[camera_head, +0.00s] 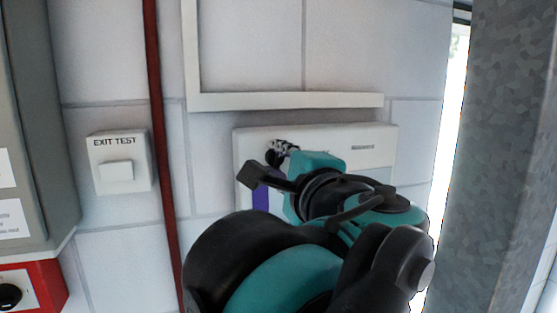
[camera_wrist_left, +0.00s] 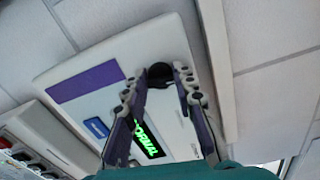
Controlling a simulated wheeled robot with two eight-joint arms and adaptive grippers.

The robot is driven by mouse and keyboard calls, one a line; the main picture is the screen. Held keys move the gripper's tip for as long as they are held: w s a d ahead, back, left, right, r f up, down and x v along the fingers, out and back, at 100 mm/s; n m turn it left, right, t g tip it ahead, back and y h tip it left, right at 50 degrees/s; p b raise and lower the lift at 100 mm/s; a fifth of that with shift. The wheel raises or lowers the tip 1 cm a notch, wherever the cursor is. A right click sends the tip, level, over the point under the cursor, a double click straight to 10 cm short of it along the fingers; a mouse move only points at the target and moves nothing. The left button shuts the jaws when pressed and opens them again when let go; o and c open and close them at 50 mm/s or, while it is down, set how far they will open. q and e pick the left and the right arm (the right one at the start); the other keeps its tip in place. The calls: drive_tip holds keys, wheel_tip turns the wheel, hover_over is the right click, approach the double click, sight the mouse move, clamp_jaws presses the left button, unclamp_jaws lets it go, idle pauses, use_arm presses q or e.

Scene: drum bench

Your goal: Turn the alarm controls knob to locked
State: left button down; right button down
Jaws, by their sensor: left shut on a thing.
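The alarm controls panel (camera_head: 370,138) is a white box on the wall, largely hidden behind my left arm in the head view. In the left wrist view the panel (camera_wrist_left: 122,55) shows a purple band, a blue label and a lit green display (camera_wrist_left: 148,140) reading NORMAL. The black round knob (camera_wrist_left: 160,71) is on the panel between the fingertips of my left gripper (camera_wrist_left: 160,78), which is shut on it. In the head view the left gripper (camera_head: 282,149) is at the panel's upper left part. The knob's pointer and position marks cannot be read. My right gripper is not in view.
A white EXIT TEST switch (camera_head: 117,170) is on the wall to the left, beside a dark red vertical pipe (camera_head: 160,120). White trunking (camera_head: 290,100) runs above the panel. A grey cabinet (camera_head: 40,130) stands far left, and a grey metal post (camera_head: 505,150) is at right.

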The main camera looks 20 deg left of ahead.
use_arm(q)
drive_tip(key=shift+n, duration=1.1)
drive_tip(key=shift+f, duration=0.1)
drive_tip(key=c, duration=1.2)
unclamp_jaws()
drive_tip(key=v, duration=1.2)
